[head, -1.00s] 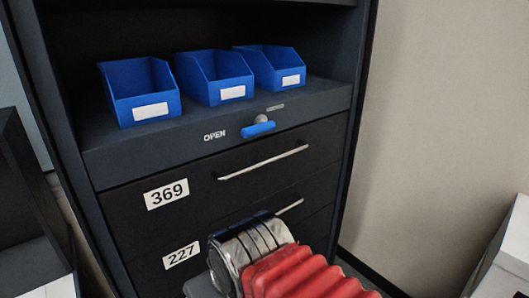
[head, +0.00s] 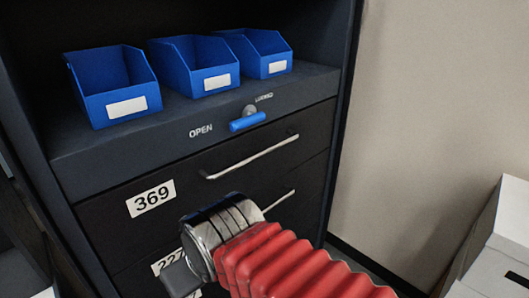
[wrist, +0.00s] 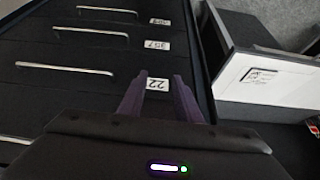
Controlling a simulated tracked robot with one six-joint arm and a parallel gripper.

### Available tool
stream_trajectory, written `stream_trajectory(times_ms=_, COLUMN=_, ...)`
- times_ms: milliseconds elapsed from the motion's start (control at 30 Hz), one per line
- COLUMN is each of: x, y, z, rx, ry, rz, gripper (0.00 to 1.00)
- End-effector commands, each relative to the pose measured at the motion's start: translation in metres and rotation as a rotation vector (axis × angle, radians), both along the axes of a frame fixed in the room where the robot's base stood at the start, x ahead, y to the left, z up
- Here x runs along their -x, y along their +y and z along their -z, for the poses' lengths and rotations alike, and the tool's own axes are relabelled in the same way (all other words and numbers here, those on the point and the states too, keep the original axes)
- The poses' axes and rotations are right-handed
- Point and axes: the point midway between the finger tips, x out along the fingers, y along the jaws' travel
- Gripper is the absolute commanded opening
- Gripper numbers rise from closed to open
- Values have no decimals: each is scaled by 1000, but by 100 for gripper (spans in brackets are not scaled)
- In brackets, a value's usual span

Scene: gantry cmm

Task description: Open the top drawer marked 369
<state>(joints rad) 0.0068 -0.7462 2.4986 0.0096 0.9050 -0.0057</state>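The top drawer marked 369 (head: 105,215) is shut in the dark cabinet, with its label at left and a silver bar handle (head: 250,158) at right. Above it, a blue lever (head: 247,122) with a grey knob sits between the words OPEN and LOCKED; I cannot tell which it is set to. In the head view, my arm's end is in front of the drawer marked 227 (head: 168,262), partly covering its label. In the wrist view, my gripper (wrist: 161,76) has two dark fingers spread apart with nothing between them, near a label beginning 22 (wrist: 157,84).
Blue bins (head: 118,88) stand on the shelf above the drawers. Several bar handles (wrist: 65,68) show in the wrist view. A white box (head: 495,240) stands at the right, and a beige wall (head: 440,90) is beside the cabinet.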

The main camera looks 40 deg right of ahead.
Motion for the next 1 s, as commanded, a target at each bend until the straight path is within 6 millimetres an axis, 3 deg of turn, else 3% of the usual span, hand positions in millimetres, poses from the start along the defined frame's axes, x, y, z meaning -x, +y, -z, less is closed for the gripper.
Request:
stream_trajectory(times_ms=267, x=7, y=-1, z=25, rx=-124, ry=129, rz=77, gripper=31)
stream_trajectory(times_ms=533, x=10, y=5, z=47, rx=-395, ry=272, rz=180, gripper=31)
stream_trajectory(times_ms=767, x=-4, y=5, z=48, rx=-666, ry=300, rz=260, gripper=31)
stream_trajectory(times_ms=1000, x=-31, y=-13, z=34, rx=-954, ry=222, rz=341, gripper=31)
